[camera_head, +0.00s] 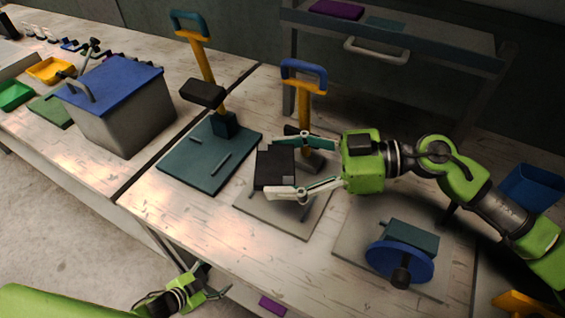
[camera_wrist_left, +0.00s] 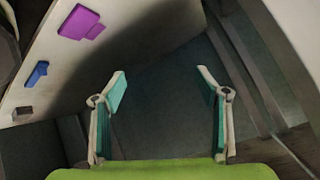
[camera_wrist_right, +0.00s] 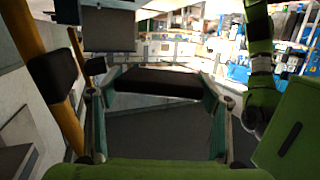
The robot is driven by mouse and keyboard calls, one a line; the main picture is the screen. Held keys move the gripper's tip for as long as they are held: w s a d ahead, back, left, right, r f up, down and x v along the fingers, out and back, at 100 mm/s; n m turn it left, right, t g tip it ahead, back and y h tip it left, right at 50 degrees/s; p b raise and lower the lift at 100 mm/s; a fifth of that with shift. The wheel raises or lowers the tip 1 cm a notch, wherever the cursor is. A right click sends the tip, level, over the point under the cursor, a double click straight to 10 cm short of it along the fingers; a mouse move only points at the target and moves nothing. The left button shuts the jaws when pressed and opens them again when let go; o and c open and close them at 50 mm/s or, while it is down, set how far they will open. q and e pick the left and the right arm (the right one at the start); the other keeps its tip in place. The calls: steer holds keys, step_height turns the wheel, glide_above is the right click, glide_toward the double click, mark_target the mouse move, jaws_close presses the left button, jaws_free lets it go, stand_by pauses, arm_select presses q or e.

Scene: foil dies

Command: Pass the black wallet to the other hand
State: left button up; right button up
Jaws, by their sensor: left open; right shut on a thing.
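The black wallet (camera_head: 275,168) is a dark flat block held between the fingers of my right gripper (camera_head: 311,166), above the table. In the right wrist view the wallet (camera_wrist_right: 158,83) spans the gap between the teal fingertips of the right gripper (camera_wrist_right: 159,88). My left gripper (camera_head: 212,285) is at the bottom of the head view, low by the table's front edge and well apart from the wallet. In the left wrist view the left gripper (camera_wrist_left: 162,90) is open with nothing between its fingers.
Two upright presses with yellow posts (camera_head: 201,58) (camera_head: 304,100) stand behind the wallet. A blue wheel device (camera_head: 399,262) is at the right. A grey box with a blue lid (camera_head: 115,84) stands at the left. A purple piece (camera_head: 272,306) lies near the front edge.

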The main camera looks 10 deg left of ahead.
arm_select(q)
steer(key=s+a+f+n+g+y, duration=0.2)
steer(key=s+f+n+g+y, duration=0.25)
steer(key=s+f, duration=0.9)
steer(key=s+d+f+n+g, duration=0.1)
steer(key=s+d+n, duration=0.1)
steer(key=s, duration=0.6)
steer(key=s+d+f+n+g, duration=0.2)
steer(key=s+d, duration=0.1)
steer(key=s, duration=0.6)
steer(key=shift+f, duration=0.2)
